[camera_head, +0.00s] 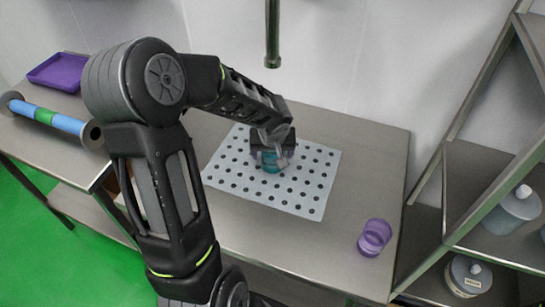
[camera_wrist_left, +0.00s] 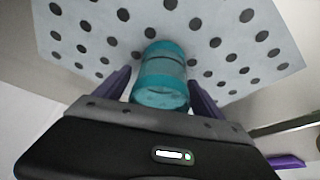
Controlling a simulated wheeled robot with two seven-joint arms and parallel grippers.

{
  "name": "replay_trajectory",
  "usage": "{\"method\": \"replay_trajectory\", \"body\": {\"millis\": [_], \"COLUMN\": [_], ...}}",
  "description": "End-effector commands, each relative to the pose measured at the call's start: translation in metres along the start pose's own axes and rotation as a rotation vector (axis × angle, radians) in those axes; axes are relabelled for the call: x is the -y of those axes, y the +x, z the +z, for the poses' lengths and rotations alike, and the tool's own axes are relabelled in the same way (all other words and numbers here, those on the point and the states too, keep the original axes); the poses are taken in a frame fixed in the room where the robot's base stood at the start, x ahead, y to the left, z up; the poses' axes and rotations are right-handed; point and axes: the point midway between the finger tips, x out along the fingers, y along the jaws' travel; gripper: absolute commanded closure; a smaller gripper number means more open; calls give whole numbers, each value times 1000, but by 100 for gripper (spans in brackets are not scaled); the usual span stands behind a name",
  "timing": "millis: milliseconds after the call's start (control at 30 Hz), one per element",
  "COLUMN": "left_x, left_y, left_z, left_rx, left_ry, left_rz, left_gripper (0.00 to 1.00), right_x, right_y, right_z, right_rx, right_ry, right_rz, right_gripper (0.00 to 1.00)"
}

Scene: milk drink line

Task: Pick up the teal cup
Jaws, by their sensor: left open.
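The teal cup (camera_wrist_left: 162,75) stands on a light perforated mat (camera_head: 310,203) on the metal table. In the head view the cup (camera_head: 270,166) is partly hidden by my left gripper (camera_head: 272,158). In the left wrist view my left gripper (camera_wrist_left: 160,88) is open, with one purple finger on each side of the cup. I cannot tell whether the fingers touch it. My right gripper is not in view.
A purple cup (camera_head: 374,237) stands near the table's front right edge. A purple tray (camera_head: 60,72) and a blue and green roller (camera_head: 48,117) are at the left. A metal pipe (camera_head: 272,35) hangs above the mat. Shelves with containers (camera_head: 512,211) stand at the right.

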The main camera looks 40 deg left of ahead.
Motion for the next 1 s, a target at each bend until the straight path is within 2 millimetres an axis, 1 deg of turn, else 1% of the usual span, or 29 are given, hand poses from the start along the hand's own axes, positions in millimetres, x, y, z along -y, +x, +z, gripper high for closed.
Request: {"method": "replay_trajectory", "body": {"millis": [467, 1000], "left_x": [0, 0], "left_y": [-1, -1], "left_z": [0, 0], "left_rx": [0, 0], "left_ry": [0, 0], "left_rz": [0, 0], "left_gripper": [22, 66], "right_x": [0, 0], "right_y": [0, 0], "right_z": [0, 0], "right_rx": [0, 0], "right_ry": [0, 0], "right_rz": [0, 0], "right_gripper": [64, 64]}}
